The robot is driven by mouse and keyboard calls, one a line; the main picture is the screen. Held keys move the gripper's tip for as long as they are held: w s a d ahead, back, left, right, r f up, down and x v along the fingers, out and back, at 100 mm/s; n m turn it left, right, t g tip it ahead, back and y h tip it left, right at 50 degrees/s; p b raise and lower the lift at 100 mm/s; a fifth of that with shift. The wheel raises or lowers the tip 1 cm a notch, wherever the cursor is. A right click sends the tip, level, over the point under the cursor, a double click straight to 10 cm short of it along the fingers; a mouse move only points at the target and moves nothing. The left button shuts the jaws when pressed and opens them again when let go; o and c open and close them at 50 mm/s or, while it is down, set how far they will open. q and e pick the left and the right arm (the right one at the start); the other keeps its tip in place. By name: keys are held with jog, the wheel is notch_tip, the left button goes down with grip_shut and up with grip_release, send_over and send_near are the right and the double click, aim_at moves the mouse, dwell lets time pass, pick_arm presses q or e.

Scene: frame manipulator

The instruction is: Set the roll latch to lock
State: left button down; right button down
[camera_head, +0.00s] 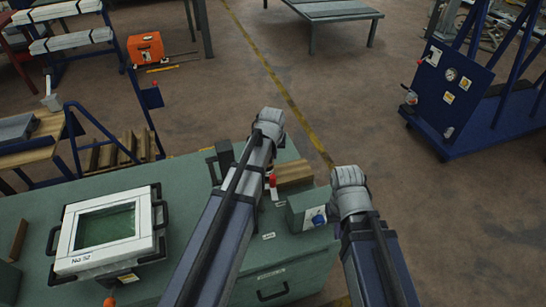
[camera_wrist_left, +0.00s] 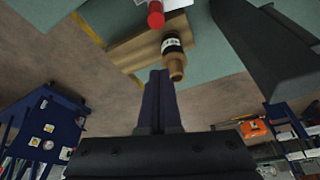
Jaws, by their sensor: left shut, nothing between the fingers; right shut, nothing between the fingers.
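My left gripper (camera_wrist_left: 158,100) is shut and empty in the left wrist view. Its dark fingers point at the bench, close to a brown bottle-shaped part (camera_wrist_left: 172,58) over a wooden board; I cannot tell whether they touch. A red knob (camera_wrist_left: 155,14) is just beyond, and it also shows beside my left arm in the head view (camera_head: 272,181). I cannot tell which part is the roll latch. In the head view my left arm hides its fingers. My right gripper (camera_head: 349,188) is shut near a green box with a blue dial (camera_head: 315,216), its fingertips unclear.
A white frame with black handles (camera_head: 150,243) lies on the green bench (camera_head: 30,205) at left. Wooden blocks (camera_head: 292,173) sit at the bench's far edge. A blue cart (camera_head: 450,95) stands at right, an orange box (camera_head: 145,48) at far left.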

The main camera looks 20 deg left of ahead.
aim_at(267, 188)
pick_arm(q)
notch_tip(267, 188, down, 8)
jog(key=s+b, duration=0.1)
jog(key=b, duration=0.5)
jog(key=shift+s+d+r+b, duration=0.15)
jog(key=shift+r+b, duration=0.05)
jog(key=shift+b, duration=0.15)
